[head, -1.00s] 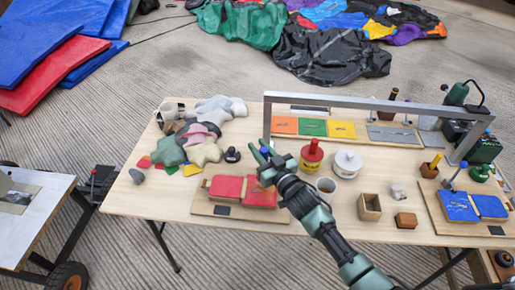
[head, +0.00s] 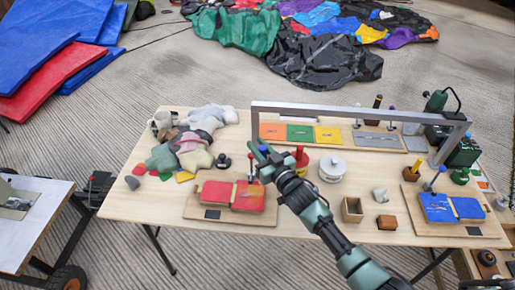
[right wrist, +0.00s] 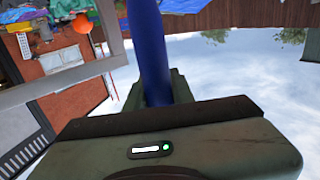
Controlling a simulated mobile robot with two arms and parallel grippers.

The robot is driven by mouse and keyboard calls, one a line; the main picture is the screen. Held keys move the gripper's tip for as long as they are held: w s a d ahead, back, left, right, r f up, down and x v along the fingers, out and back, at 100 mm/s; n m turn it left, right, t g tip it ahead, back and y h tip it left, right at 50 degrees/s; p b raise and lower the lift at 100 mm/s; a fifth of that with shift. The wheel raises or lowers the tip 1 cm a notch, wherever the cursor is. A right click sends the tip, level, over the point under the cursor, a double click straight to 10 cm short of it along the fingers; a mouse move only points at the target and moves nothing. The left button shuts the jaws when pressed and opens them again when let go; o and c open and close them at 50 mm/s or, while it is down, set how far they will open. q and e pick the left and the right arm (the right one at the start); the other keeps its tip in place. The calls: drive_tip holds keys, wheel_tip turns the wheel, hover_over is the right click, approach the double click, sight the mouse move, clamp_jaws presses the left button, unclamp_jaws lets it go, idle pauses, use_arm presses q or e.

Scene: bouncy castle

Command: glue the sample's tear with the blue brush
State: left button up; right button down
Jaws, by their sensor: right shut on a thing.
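My right gripper (head: 261,152) is above the far right corner of the left sample board (head: 203,212). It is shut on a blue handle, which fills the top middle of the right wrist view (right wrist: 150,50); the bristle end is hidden. On the right board, a blue panel (head: 437,208) carries pale marks. My left gripper is out of view.
A grey metal frame (head: 350,109) spans the back of the table. Fabric pieces (head: 192,152) are heaped on the left.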

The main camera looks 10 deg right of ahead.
wheel_tip(320, 180, up, 2)
drive_tip(key=shift+p, duration=0.5)
drive_tip(key=shift+f, duration=0.1)
